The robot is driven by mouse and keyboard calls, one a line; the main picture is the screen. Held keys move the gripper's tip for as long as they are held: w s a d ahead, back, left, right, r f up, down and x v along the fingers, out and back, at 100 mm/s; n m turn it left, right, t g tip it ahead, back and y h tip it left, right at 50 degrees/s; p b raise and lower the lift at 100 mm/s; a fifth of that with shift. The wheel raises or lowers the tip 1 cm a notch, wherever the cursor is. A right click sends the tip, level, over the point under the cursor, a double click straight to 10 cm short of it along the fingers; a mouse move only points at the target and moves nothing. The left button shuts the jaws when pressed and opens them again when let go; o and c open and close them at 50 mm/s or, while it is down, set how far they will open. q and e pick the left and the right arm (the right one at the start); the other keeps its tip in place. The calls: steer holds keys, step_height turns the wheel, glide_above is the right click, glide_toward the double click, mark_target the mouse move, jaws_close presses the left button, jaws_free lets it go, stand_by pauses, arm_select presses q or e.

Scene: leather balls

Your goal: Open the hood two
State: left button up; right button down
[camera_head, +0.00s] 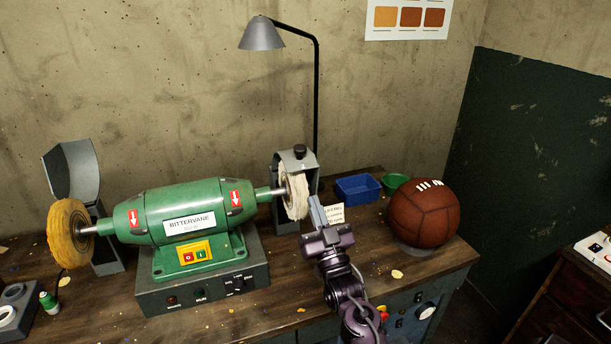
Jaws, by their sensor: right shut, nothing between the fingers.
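A green bench grinder-like buffing machine (183,215) stands on the wooden bench. A yellow buffing wheel (70,232) is on its left end, with a grey hood (75,170) standing tilted up behind it. A pale buffing wheel (297,194) is on its right end, with a grey hood (297,160) over its top and a black knob (299,151) on that hood. My right gripper (318,213) is just right of and below the pale wheel, in front of a small paper note. It is shut with nothing held. My left gripper is not in view.
A brown leather ball (423,213) rests on a ring at the bench's right. A desk lamp (262,35) rises behind the machine. Grey fixtures (14,302) and a green bottle (48,301) are at left.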

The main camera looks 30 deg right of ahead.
mark_target(303, 170)
steer(key=shift+h, duration=0.3)
steer(key=shift+p+x, duration=1.2)
steer(key=shift+x, duration=2.15)
steer(key=shift+f, duration=0.1)
